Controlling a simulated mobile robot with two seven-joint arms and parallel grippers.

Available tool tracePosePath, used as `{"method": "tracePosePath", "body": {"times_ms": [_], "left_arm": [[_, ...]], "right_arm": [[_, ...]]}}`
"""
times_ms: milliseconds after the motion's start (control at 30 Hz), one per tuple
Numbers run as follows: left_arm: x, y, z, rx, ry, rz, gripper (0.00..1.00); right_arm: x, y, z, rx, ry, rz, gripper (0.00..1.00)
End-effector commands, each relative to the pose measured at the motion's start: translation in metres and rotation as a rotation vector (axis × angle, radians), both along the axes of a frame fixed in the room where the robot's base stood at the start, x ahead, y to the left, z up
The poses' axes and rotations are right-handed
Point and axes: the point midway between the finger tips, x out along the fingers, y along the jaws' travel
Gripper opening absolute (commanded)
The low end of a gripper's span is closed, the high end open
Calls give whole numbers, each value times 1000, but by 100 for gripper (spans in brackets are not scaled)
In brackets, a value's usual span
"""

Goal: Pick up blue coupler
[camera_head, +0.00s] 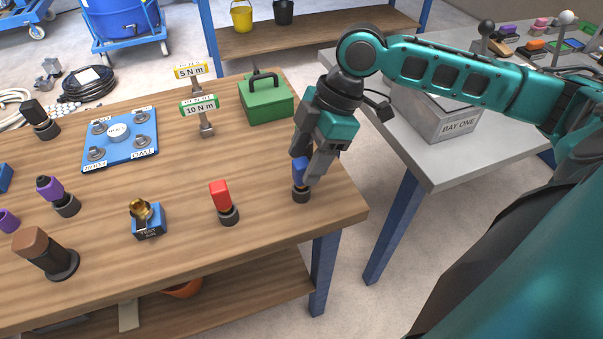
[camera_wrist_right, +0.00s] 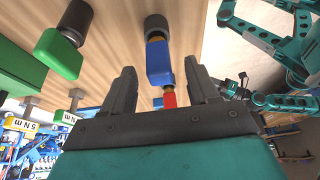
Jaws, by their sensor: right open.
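The blue coupler (camera_head: 298,170) stands in a dark round holder (camera_head: 301,195) near the right front corner of the wooden table. It also shows in the wrist view as a blue block (camera_wrist_right: 158,63) with a brass-coloured end toward a dark cylinder (camera_wrist_right: 156,26). My right gripper (camera_head: 306,166) points down at the coupler, and its fingers partly cover it in the head view. In the wrist view the two fingers (camera_wrist_right: 160,76) are apart, with the blue block between and just beyond their tips. I see no clear grip on it. My left gripper does not show.
A red coupler (camera_head: 220,195) stands in a holder to the left, with a brass fitting on a blue block (camera_head: 149,221) beyond. A green toolbox (camera_head: 266,100) sits behind. A grey table (camera_head: 400,135) with a BAY ONE bin (camera_head: 440,115) stands right, across a gap.

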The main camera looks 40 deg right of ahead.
Motion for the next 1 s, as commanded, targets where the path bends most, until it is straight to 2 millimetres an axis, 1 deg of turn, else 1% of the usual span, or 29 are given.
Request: {"method": "tracePosePath", "body": {"times_ms": [33, 200, 300, 500, 1000], "left_arm": [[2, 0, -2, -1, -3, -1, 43], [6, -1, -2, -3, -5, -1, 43], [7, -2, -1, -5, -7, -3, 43], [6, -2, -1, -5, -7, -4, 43], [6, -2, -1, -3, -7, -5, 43]], "right_arm": [[1, 7, -9, 4, 1, 2, 60], [3, 15, -28, 1, 2, 0, 60], [4, 17, -32, 1, 0, 0, 60], [4, 17, -32, 0, -1, 0, 60], [3, 16, -31, 0, 0, 0, 12]]}}
